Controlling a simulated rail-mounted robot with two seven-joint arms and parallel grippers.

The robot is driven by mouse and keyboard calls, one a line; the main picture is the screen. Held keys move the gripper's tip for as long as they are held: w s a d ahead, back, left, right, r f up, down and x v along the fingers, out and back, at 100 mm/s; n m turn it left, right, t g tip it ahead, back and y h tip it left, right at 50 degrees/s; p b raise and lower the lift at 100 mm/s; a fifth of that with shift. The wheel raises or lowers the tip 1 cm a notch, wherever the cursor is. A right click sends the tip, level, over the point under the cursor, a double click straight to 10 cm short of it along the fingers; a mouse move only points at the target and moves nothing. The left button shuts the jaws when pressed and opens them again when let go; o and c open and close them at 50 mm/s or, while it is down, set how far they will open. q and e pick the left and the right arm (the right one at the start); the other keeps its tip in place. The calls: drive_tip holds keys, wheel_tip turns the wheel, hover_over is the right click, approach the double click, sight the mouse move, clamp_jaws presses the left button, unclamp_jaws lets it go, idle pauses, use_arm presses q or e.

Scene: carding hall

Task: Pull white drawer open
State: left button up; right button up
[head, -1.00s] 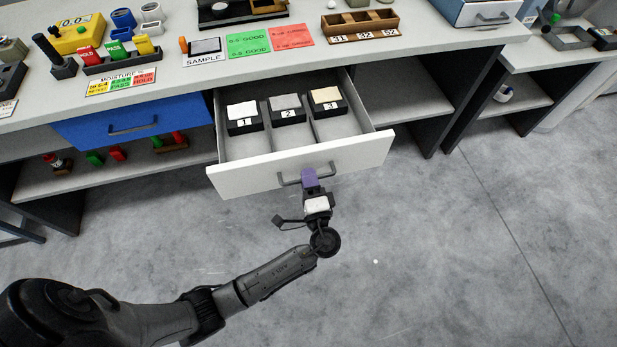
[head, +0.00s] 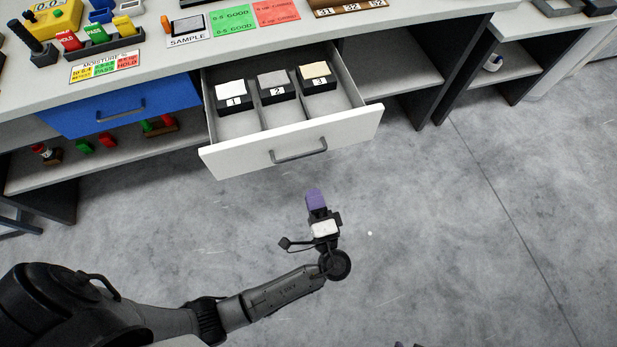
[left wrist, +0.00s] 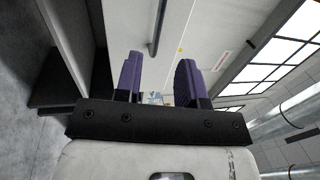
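The white drawer (head: 300,142) stands pulled well out from under the bench in the head view. Its grey bar handle (head: 298,150) is free, with nothing gripping it. Inside are three small black sample boxes labelled 1, 2 and 3. My left gripper (head: 316,200), with purple fingers, is in front of and apart from the drawer. In the left wrist view the purple fingers (left wrist: 158,80) are spread apart with nothing between them, and the handle (left wrist: 158,28) shows beyond them.
A closed blue drawer (head: 120,105) is left of the white one. A lower shelf (head: 90,165) holds small red and green pieces. The bench top (head: 160,58) carries instruments and sample cards. The grey floor (head: 450,240) in front is clear.

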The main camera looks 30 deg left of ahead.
use_arm(q)
drive_tip(key=shift+v, duration=1.1)
